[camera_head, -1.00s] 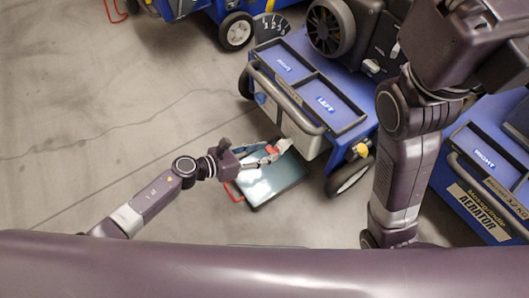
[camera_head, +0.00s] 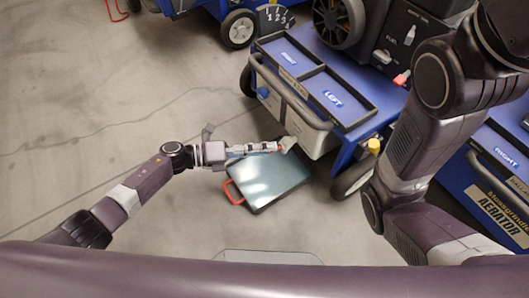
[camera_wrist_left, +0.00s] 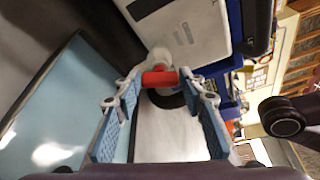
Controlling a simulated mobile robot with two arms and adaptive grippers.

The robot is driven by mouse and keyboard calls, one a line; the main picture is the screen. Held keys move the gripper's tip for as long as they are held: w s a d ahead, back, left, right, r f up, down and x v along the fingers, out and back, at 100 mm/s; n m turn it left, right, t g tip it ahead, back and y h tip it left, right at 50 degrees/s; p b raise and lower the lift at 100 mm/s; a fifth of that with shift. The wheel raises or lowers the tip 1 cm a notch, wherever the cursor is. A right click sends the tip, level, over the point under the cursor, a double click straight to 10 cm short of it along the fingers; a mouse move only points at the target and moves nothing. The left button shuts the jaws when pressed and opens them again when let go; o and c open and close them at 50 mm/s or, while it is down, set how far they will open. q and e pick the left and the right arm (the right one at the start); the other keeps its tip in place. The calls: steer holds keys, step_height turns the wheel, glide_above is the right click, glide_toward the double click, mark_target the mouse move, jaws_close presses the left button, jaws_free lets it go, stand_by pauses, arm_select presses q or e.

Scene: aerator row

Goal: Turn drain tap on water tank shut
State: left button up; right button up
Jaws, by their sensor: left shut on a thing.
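The white water tank (camera_head: 311,139) hangs on the side of the blue aerator, and it fills the upper middle of the left wrist view (camera_wrist_left: 185,30). Its drain tap has a pale body (camera_wrist_left: 163,57) and a red handle (camera_wrist_left: 160,79). My left gripper (camera_head: 277,147) is at the tap, low on the tank's near side. In the left wrist view its blue-padded fingers (camera_wrist_left: 160,84) are shut on the red handle, which lies across between the fingertips. In the head view the gripper partly hides the handle. My right gripper is out of view.
A dark-rimmed tray (camera_head: 268,182) with a red handle (camera_head: 232,192) lies on the floor below the tap. The aerator's wheel (camera_head: 353,178) is to its right. Another blue aerator (camera_head: 492,165) stands at the right. The floor at left is clear.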

arm_select(q)
steer(key=shift+w+a+f+n+h+b, duration=0.15)
steer(key=shift+n+h+b, duration=0.15)
steer(key=shift+n+b, duration=0.35)
steer(key=shift+s+d+f+n+h+b, duration=0.15)
steer(key=shift+n+h+b, duration=0.15)
steer(key=shift+n+b, duration=0.35)
steer(key=shift+w+a+f+n+h+b, duration=0.15)
steer(key=shift+n+h+b, duration=0.2)
steer(key=shift+n, duration=0.45)
steer(key=o, duration=1.2)
steer(key=shift+c, duration=0.2)
steer(key=v, duration=1.2)
